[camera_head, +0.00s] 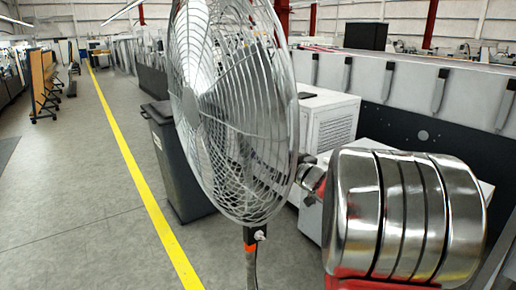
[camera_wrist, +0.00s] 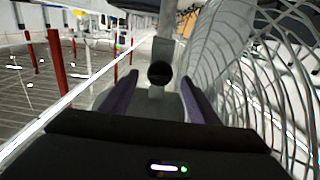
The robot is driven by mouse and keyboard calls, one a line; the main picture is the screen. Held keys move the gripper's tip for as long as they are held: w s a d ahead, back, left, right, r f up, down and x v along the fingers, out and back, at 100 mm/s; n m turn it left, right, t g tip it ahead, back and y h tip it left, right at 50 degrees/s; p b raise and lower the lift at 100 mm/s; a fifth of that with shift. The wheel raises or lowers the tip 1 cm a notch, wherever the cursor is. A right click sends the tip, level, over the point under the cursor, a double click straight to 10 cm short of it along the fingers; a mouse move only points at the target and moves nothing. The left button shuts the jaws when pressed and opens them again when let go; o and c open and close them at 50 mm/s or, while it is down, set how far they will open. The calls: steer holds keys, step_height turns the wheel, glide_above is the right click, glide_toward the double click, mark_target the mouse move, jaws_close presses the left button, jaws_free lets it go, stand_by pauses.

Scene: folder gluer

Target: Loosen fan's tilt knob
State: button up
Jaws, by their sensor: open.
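The fan stands upright in the head view, with a round chrome wire cage (camera_head: 235,110) and a pole with an orange band (camera_head: 250,246) below it. In the wrist view a dark round knob (camera_wrist: 159,72) sits on a grey bracket of the fan. The cage also fills the right of the wrist view (camera_wrist: 255,85). My gripper (camera_wrist: 160,80) is open, with one dark finger to each side of the knob in the picture. I see no contact; whether the knob is fully between the fingertips or just beyond them is unclear. I cannot make out the gripper in the head view.
A grey bin (camera_head: 178,160) stands behind the fan at left. A white cabinet (camera_head: 328,120) and a long machine (camera_head: 420,95) stand behind at right. A yellow floor line (camera_head: 130,160) runs along the open floor at left. The cage is close beside my right finger.

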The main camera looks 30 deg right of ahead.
steer(key=w, duration=0.5)
steer(key=shift+w, duration=0.35)
steer(key=shift+c, duration=0.6)
steer(key=c, duration=0.9)
